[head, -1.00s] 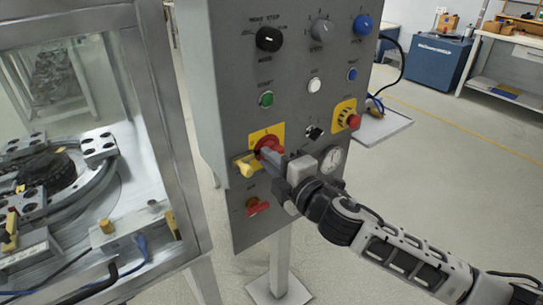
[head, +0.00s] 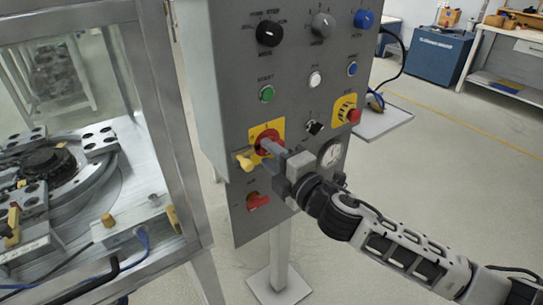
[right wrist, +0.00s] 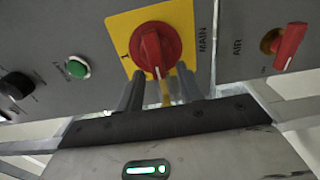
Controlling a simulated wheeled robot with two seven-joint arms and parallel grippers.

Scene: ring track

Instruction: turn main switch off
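The main switch (head: 268,141) is a red knob on a yellow plate on the grey control panel. In the right wrist view the red knob (right wrist: 156,50) has its white mark pointing down the picture, toward the yellow padlock side, and away from the "1" at the plate's left. My right gripper (right wrist: 158,88) is open, its two dark fingers apart with tips just at the knob's near edge. Whether they touch it I cannot tell. In the head view my right gripper (head: 272,150) partly covers the knob. My left gripper is out of view.
The red air switch (head: 258,201) is below, the green start button (head: 266,94) above, and a gauge (head: 331,154) to the right. A metal-framed machine (head: 165,130) stands close on the left.

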